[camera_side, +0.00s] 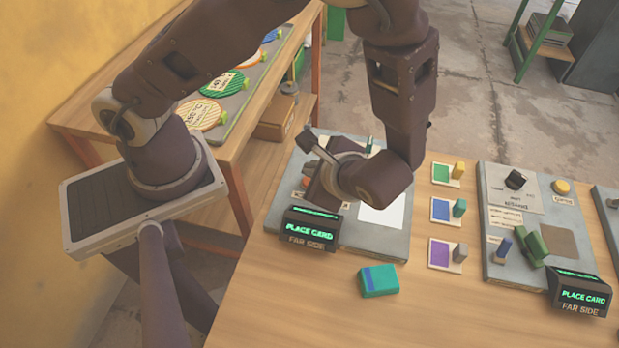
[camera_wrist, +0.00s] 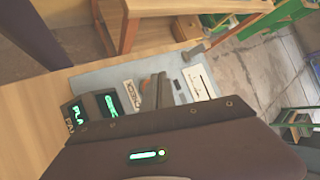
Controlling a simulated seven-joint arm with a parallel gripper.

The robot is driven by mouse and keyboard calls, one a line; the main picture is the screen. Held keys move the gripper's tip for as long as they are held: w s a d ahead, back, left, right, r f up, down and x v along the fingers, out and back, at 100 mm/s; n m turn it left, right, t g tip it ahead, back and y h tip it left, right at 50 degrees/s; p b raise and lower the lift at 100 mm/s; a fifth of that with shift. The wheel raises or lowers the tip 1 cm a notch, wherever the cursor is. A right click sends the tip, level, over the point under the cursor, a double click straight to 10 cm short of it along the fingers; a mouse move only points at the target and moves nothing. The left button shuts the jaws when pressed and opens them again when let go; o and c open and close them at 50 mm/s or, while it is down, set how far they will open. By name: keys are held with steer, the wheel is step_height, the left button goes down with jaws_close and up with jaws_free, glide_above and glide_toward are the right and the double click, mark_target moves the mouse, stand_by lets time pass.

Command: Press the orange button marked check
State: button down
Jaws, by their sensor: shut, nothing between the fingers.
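The left grey panel (camera_side: 375,240) lies on the wooden table, and it also shows in the wrist view (camera_wrist: 95,82). In the side view, a small orange patch, likely the orange button (camera_side: 307,182), shows at the left edge of my gripper (camera_side: 318,190). My gripper hides most of that area. In the wrist view, a white label that seems to read CHECK (camera_wrist: 131,95) lies just left of my fingers (camera_wrist: 156,88). The fingers are shut and empty, low over the panel. The button is not visible there, and I cannot tell whether the fingers touch it.
A display reading PLACE CARD (camera_side: 310,228) stands at the panel's front. A teal box (camera_side: 379,281) lies before it. Several coloured cards with pegs (camera_side: 446,210) lie to the right. A second panel (camera_side: 497,265) has a black knob (camera_side: 515,180) and a yellow button (camera_side: 561,187).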

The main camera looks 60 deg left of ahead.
steer(key=shift+f, duration=0.1)
steer(key=shift+f, duration=0.3)
steer(key=shift+f, duration=0.4)
stand_by(0.5)
steer(key=shift+r, duration=0.8)
steer(key=shift+r, duration=2.55)
